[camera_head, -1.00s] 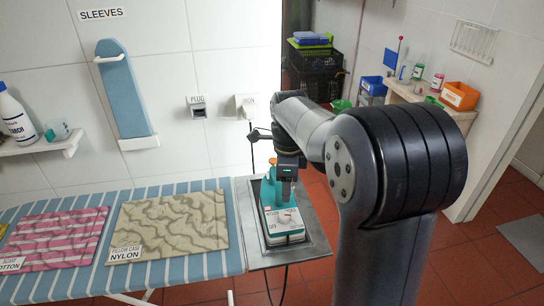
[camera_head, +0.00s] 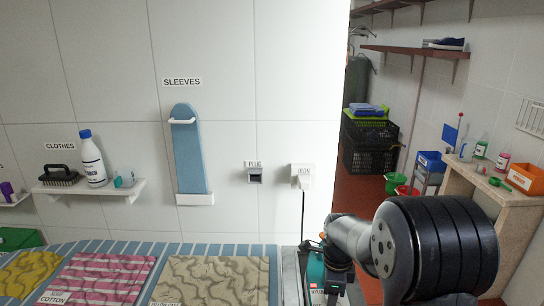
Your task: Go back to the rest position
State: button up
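My gripper (camera_head: 328,297) is at the bottom of the head view, right of the striped ironing board (camera_head: 180,252). Its fingers are cut off or hidden, so I cannot tell whether it is open or shut. A teal iron (camera_head: 315,268) shows partly beside and behind my gripper on the metal rest plate (camera_head: 291,270); most of it is hidden or below the frame. I cannot tell whether they touch.
Wrinkled beige (camera_head: 212,277), pink striped (camera_head: 105,272) and yellow (camera_head: 30,270) cloths lie on the board. A shelf (camera_head: 110,190) holds a brush and bottle. A cord runs down from the wall socket (camera_head: 301,172). A wooden counter (camera_head: 475,184) and black crates (camera_head: 370,145) stand at right.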

dwell(0.3)
jog(key=shift+r+m, duration=0.3)
notch_tip(320, 180, up, 10)
notch_tip(320, 180, down, 11)
jog(key=shift+r, duration=0.1)
jog(key=shift+r+n, duration=0.1)
jog(key=shift+n, duration=0.3)
jog(key=n, duration=0.4)
jog(key=shift+n, duration=0.4)
jog(key=n, duration=0.6)
jog(key=shift+n, duration=0.4)
jog(key=n, duration=1.1)
jog(key=shift+n, duration=0.4)
